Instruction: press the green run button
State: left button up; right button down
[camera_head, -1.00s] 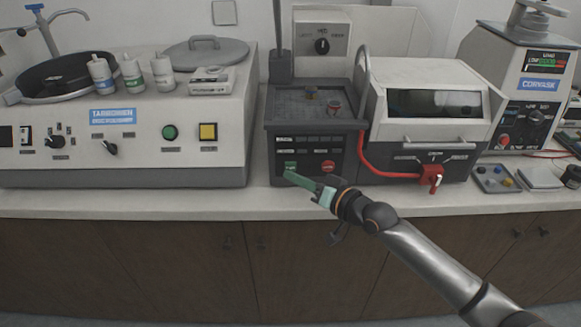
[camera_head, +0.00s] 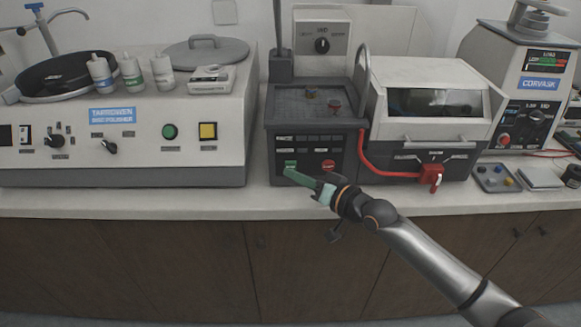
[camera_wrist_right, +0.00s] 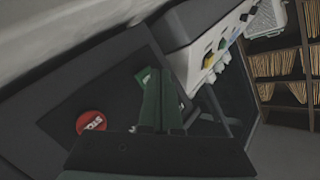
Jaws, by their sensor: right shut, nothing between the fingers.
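The green run button (camera_head: 290,164) is on the dark front panel of the mounting press (camera_head: 277,142), at its lower left. The red stop button (camera_head: 328,165) sits to its right and also shows in the right wrist view (camera_wrist_right: 91,123). My right gripper (camera_head: 289,172) is shut and empty, its green fingers pointing left at the panel. The tips are at the lower edge of the run button in the head view. In the right wrist view the fingers (camera_wrist_right: 160,103) partly hide the green button (camera_wrist_right: 146,76). I cannot tell whether they touch. My left gripper is not in view.
A red hose and red valve handle (camera_head: 431,176) are right of the panel. A polisher (camera_head: 60,165) with its own green button (camera_head: 169,131) and yellow button stands to the left. The front counter strip is mostly clear.

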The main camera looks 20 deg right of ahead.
jog(key=shift+w+d+b, duration=0.15)
jog(key=shift+w+b, duration=0.2)
jog(key=shift+w, duration=0.2)
dwell(0.6)
dwell(0.4)
jog(key=shift+s+p, duration=0.2)
jog(key=shift+p, duration=0.15)
jog(key=shift+s+r+p, duration=0.1)
jog(key=shift+s+p, duration=0.3)
jog(key=shift+p, duration=0.1)
jog(key=shift+s+a, duration=0.15)
jog(key=shift+a, duration=0.05)
